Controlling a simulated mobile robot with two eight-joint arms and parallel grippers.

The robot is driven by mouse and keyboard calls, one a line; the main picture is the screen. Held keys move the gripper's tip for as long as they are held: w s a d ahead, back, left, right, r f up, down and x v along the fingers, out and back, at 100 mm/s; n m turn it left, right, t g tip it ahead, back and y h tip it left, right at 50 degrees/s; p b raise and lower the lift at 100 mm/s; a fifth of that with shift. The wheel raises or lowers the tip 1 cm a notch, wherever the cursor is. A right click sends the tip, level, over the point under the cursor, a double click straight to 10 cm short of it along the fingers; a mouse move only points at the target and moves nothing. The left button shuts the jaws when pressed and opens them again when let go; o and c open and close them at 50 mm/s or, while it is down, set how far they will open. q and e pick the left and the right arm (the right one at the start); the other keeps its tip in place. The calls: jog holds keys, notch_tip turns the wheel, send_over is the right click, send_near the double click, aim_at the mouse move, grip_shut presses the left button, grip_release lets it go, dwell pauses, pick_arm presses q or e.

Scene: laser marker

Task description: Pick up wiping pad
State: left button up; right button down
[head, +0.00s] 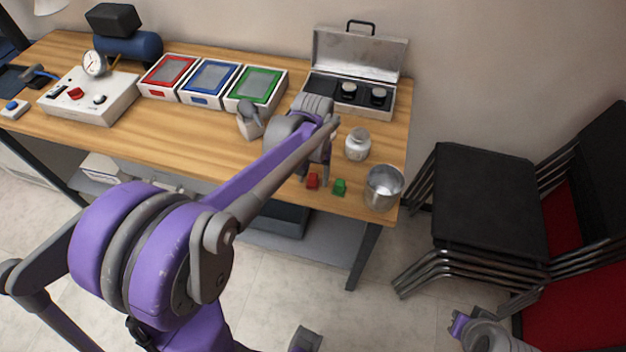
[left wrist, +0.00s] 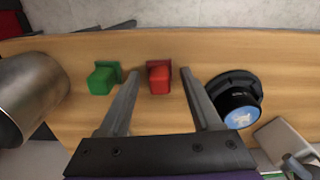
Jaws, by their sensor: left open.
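My left gripper (head: 316,176) is open above the table's front edge, pointing down. In the left wrist view, a small red block-like piece with a wider base (left wrist: 159,78) shows between the fingertips of the left gripper (left wrist: 160,73); I see no grip on it. The red piece also shows in the head view (head: 313,181). A similar green piece (left wrist: 103,78) stands beside it, also in the head view (head: 339,187). I cannot tell for certain which thing is the wiping pad. Part of my right arm shows at the head view's lower right; its fingers are unclear.
A round black thing with a blue label (left wrist: 240,103) lies beside one finger. Red, blue and green trays (head: 209,82) and an open metal case (head: 360,55) stand behind. Stacked chairs (head: 490,205) are at right.

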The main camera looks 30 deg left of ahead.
aim_at(314, 176)
pick_arm(q)
grip_shut()
dwell(0.3)
notch_tip(314, 176, up, 10)
jog(key=shift+r+p, duration=0.1)
jog(key=shift+p, duration=0.25)
dwell(0.3)
jog(key=c, duration=0.7)
grip_release()
grip_shut()
jog(key=shift+d, duration=0.1)
